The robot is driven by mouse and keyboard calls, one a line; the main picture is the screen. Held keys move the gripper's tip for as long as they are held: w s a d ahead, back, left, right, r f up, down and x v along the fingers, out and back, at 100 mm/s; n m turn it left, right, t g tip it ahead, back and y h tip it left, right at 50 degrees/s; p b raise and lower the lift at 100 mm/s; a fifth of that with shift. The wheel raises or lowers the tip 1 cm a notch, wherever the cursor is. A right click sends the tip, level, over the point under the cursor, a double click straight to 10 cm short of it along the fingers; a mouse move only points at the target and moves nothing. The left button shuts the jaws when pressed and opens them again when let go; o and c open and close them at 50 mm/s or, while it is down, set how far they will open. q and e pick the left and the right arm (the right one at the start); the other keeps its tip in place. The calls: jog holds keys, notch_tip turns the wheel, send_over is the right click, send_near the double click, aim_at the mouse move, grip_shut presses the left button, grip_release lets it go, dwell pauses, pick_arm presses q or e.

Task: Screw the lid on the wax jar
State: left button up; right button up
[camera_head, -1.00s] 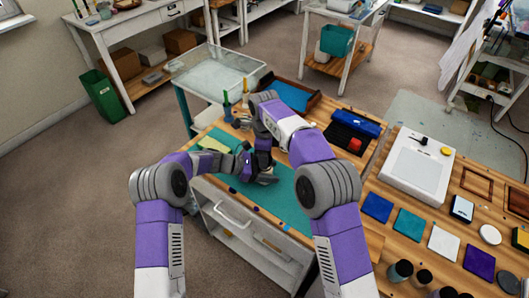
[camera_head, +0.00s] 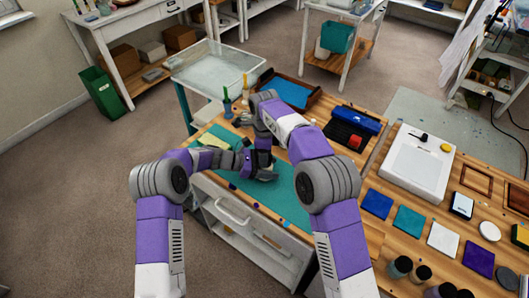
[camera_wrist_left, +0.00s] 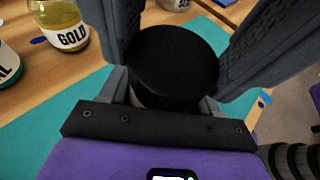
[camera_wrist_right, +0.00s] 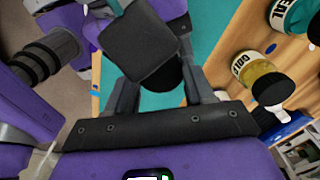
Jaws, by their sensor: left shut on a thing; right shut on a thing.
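The wax jar shows in the left wrist view as a pale strip (camera_wrist_left: 150,97) under a round black lid (camera_wrist_left: 172,60). The lid also shows in the right wrist view (camera_wrist_right: 168,78), partly covered by a dark square block. My left gripper (camera_head: 256,171) is shut on the jar, low over the teal mat. My right gripper (camera_head: 258,148) reaches in from above and is shut on the lid. The lid sits over the jar's top and looks roughly level. The grippers hide most of the jar, and I cannot see the thread.
A jar labelled GOLD (camera_wrist_left: 62,30) and a teal-labelled jar (camera_wrist_left: 6,65) stand close by. The teal mat (camera_head: 290,205) is mostly bare at its front. A blue tray (camera_head: 292,92) and a white light-box-like panel (camera_head: 418,165) lie beyond to the right.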

jog(key=shift+f, duration=0.2)
jog(key=o, duration=1)
jog(key=shift+r, duration=2.3)
jog(key=shift+c, duration=0.4)
